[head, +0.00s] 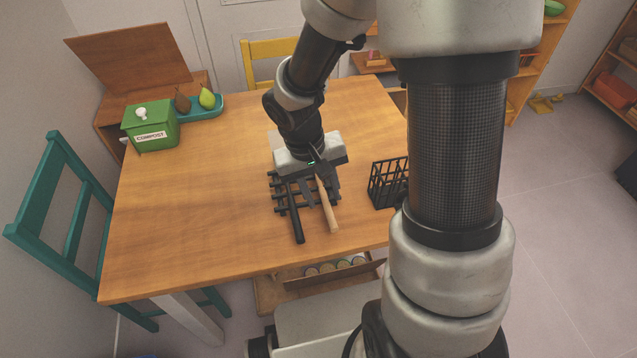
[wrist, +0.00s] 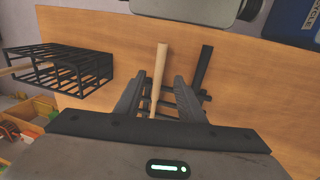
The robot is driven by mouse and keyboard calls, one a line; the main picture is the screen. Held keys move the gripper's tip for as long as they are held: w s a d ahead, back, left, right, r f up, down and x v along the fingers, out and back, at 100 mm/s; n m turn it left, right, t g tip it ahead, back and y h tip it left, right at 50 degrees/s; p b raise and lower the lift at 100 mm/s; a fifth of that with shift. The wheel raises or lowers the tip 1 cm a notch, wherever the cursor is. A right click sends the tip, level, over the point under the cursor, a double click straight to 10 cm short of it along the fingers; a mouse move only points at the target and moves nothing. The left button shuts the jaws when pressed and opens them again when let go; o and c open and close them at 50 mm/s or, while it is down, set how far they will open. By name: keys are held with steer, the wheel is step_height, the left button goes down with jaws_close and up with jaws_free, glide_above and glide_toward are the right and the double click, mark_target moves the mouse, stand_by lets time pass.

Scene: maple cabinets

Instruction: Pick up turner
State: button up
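Two long-handled utensils lie side by side on a black slatted rack (head: 283,208) on the table. One has a pale wooden handle (head: 328,208), the other a black handle (head: 296,222). Their heads are hidden under my gripper, so I cannot tell which is the turner. My gripper (head: 312,188) is over the rack, pointing down. In the wrist view my gripper (wrist: 158,82) is open; the wooden handle (wrist: 159,70) runs between its fingers, and the black handle (wrist: 203,68) lies outside the right finger. Whether the fingers touch anything is unclear.
A black wire basket (head: 388,183) stands just right of the rack. A green compost box (head: 150,127) and a teal tray (head: 207,107) with pears are at the back left. The table's left half (head: 180,220) is clear. A teal chair (head: 60,200) stands at left.

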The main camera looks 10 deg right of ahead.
mark_target(328, 211)
steer(key=f+b, duration=0.1)
steer(key=f, duration=0.2)
steer(key=d+f, duration=0.1)
steer(key=f, duration=0.2)
steer(key=shift+d+b, duration=0.15)
steer(key=shift+b, duration=0.2)
steer(key=shift+r, duration=0.1)
jaws_close()
